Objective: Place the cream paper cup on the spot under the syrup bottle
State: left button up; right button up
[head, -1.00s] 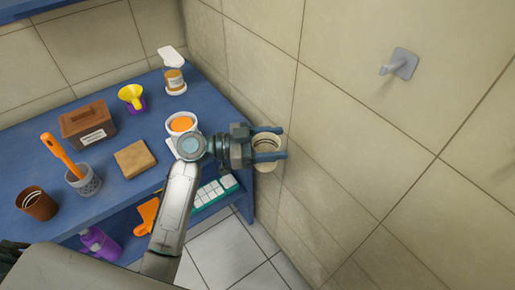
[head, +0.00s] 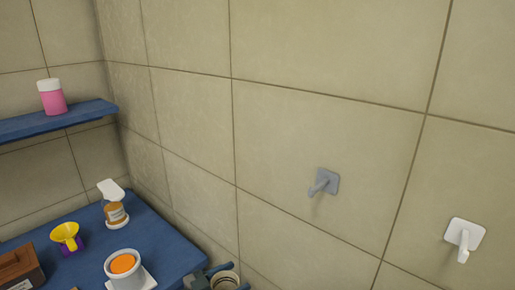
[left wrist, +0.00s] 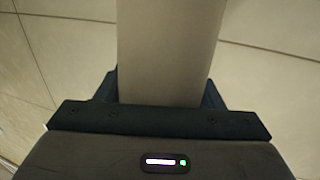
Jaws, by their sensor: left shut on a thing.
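My left gripper (head: 215,278) is at the bottom edge of the head view, shut on the cream paper cup (head: 227,280). Only the cup's rim and upper part show there. In the left wrist view the cup wall (left wrist: 168,50) is between the two dark fingers of the left gripper (left wrist: 160,88). The cup is at the right end of the blue counter, near the tiled wall. The amber syrup bottle (head: 115,213) with a white pump top stands at the back of the counter, left of the gripper. A white round base (head: 118,225) shows under it. My right gripper is not in view.
A shelf (head: 60,120) holds a pink bottle (head: 53,98). Wall hooks are right.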

pick_arm(q)
jog(key=s+a+n+t+y, duration=0.7)
jog(key=s+a+n+y, duration=0.2)
jog(key=a+n+y, duration=0.2)
jog(key=a+y, duration=0.2)
jog(key=y, duration=0.1)
jog(key=shift+s+a+r+t+y, duration=0.15)
jog(key=shift+a+r+t+y, duration=0.15)
jog(key=shift+a+r+y, duration=0.1)
jog(key=shift+f, duration=0.1)
